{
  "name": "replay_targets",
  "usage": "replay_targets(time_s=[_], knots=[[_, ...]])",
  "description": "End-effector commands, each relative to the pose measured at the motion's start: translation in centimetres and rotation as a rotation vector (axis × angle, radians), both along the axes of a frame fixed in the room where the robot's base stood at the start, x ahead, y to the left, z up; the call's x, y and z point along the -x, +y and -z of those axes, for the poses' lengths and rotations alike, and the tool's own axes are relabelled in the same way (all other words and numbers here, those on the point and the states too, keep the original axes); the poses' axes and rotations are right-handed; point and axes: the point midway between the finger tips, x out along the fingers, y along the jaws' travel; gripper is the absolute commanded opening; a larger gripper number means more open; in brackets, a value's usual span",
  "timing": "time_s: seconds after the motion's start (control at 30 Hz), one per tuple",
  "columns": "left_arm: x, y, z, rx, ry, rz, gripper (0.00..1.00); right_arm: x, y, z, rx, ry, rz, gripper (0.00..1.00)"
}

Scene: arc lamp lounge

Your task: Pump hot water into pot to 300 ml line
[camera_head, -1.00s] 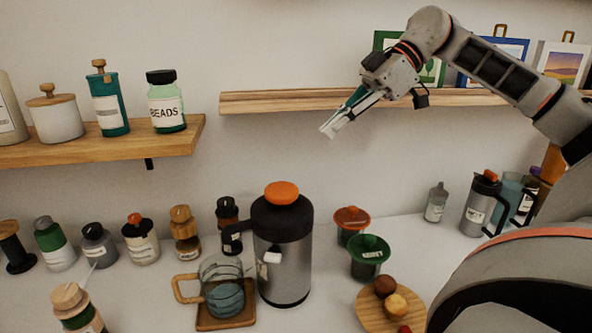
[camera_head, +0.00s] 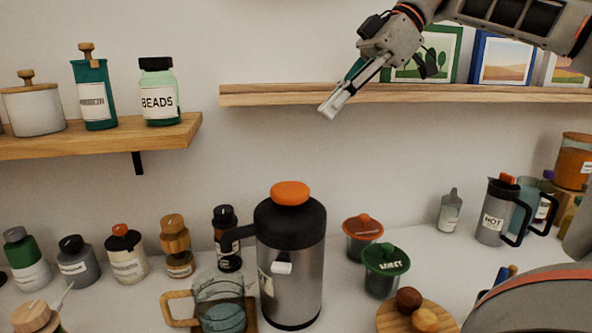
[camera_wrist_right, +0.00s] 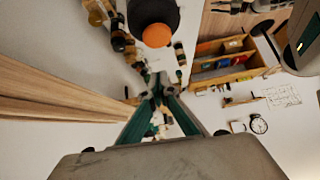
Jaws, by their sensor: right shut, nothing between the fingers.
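The steel pump flask (camera_head: 290,265) with a black top stands upright on the counter. Its orange pump button (camera_head: 290,193) is raised on top and shows from above in the right wrist view (camera_wrist_right: 157,35). The glass pot (camera_head: 218,290) with a wooden handle stands under the spout, on a wooden coaster (camera_head: 250,318). Bluish water shows in its lower part; its marks are too small to read. My right gripper (camera_head: 328,110) is shut and empty, in the air well above the pump button, touching nothing. My left gripper is out of view.
A wall shelf (camera_head: 420,93) with framed pictures runs beside my right gripper. A left shelf (camera_head: 150,137) holds jars. Several bottles stand left of the pot. Red-lidded (camera_head: 362,228) and green-lidded (camera_head: 386,260) cups stand right of the flask, near a wooden plate (camera_head: 440,322).

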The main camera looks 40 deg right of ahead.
Motion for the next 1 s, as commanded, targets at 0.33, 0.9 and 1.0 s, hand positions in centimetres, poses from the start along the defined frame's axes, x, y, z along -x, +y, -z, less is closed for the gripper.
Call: replay_targets(time_s=[0.33, 0.9, 1.0], knots=[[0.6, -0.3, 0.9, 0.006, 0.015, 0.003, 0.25, -1.2, 2.0, 3.1, 0.000, 0.008, -0.004, 0.00], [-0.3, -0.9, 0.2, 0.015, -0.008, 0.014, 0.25, -3.2, 5.8, 10.5, -0.002, 0.002, -0.001, 0.00], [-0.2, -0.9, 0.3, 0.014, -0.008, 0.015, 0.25, -3.2, 5.7, 11.1, -0.001, -0.001, 0.000, 0.00]])
